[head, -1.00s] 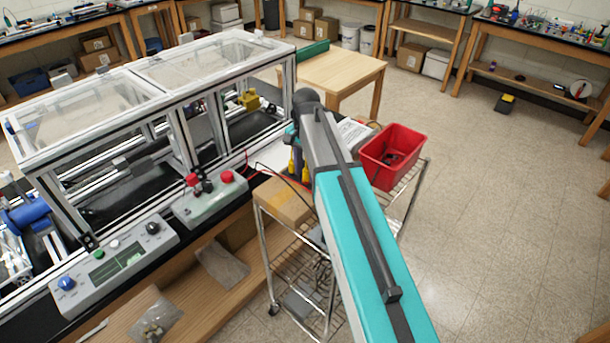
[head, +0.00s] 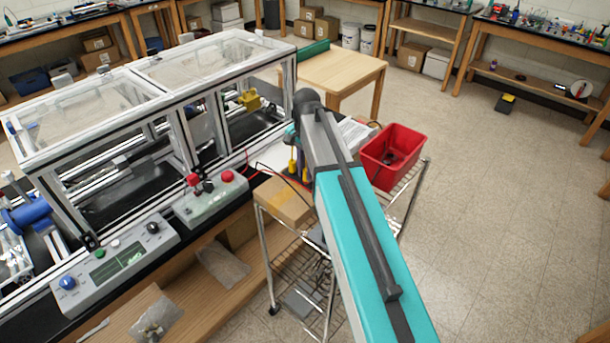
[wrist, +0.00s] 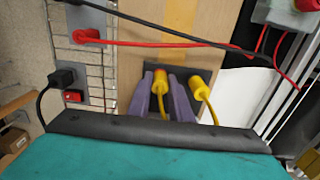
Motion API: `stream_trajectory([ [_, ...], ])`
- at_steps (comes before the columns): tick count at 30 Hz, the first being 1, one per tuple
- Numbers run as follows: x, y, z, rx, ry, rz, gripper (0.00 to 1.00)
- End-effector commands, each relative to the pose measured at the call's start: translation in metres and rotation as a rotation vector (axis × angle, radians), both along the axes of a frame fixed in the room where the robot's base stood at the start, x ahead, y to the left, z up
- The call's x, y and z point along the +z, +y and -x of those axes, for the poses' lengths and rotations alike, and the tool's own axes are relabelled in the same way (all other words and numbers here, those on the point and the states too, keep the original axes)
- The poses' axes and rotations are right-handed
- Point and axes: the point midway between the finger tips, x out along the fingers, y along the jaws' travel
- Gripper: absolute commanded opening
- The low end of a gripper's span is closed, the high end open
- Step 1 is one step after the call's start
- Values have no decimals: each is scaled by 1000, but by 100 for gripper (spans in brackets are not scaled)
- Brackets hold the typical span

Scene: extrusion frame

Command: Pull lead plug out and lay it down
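My gripper (wrist: 160,92) reaches down with its two purple fingers over a dark block (wrist: 205,73) on the cart top. A yellow plug with an orange end (wrist: 160,78) stands between the fingers, its yellow lead running down toward my wrist. I cannot tell whether the fingers touch it. A second yellow plug (wrist: 201,88) is just right of the right finger, outside the grip. The yellow plugs (head: 292,166) also show in the head view beside my arm's end, which partly hides the spot.
Red and black leads cross above the gripper in the wrist view. A red plug (wrist: 88,36) and a black plug (wrist: 62,77) are to the left. A cardboard box (head: 283,203), a red bin (head: 392,155) and a control box (head: 208,203) are nearby.

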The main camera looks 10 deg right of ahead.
Motion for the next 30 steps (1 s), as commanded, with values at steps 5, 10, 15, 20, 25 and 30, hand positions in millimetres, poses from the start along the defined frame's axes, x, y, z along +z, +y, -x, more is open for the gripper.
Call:
stream_trajectory([
  [5,0,0,0,0,0,0,0],
  [10,3,0,0,-1,0,0,0],
  [15,8,0,0,-1,0,0,0],
  [20,12,-1,0,-1,0,0,0],
  [25,16,-1,0,-1,0,0,0],
  [30,21,-1,0,-1,0,0,0],
])
